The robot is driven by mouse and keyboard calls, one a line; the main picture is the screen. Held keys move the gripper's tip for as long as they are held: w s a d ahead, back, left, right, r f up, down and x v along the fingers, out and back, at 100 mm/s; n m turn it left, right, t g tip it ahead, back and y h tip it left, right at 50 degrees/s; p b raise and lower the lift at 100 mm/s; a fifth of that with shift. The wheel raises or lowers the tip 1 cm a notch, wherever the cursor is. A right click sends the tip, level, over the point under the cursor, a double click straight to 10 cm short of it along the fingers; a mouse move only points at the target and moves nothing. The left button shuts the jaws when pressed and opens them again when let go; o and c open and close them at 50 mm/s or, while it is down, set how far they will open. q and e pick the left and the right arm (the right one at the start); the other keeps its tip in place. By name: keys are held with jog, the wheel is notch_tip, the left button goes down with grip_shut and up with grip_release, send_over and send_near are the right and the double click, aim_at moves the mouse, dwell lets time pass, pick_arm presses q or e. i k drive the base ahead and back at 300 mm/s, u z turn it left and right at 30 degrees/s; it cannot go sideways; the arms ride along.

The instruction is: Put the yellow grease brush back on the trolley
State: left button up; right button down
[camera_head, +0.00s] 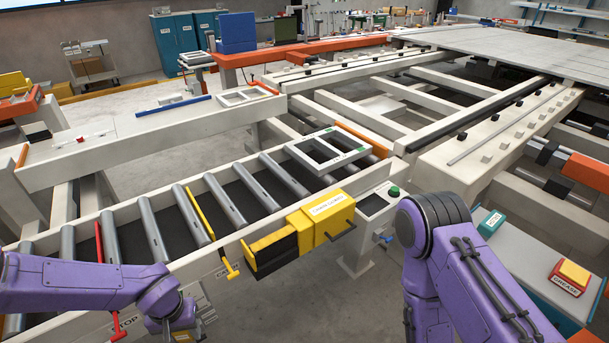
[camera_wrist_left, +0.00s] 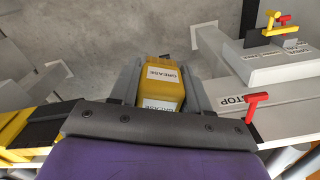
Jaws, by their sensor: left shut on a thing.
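The yellow grease brush (camera_wrist_left: 163,82), a yellow block with white GREASE labels, sits between the two grey fingers of my left gripper (camera_wrist_left: 165,92) in the left wrist view. The fingers are shut on it, with floor below. In the head view my left gripper (camera_head: 178,332) is at the bottom left, in front of the roller conveyor, and the brush is mostly hidden there. The trolley (camera_head: 527,262) is at the right, with a red block with a yellow top (camera_head: 570,277), labelled GREASE, on it. My right arm shows, but its gripper does not.
A yellow box (camera_head: 322,222) juts from the conveyor front (camera_head: 200,262). A red handle (camera_wrist_left: 253,106) by a STOP label is close to the right of my left gripper. A teal box (camera_head: 491,223) is on the trolley's far end. My right arm stands between the conveyor and trolley.

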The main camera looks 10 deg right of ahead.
aim_at(523, 253)
jog(key=u, duration=1.9)
jog(key=k, duration=2.05)
jog(key=z, duration=2.8)
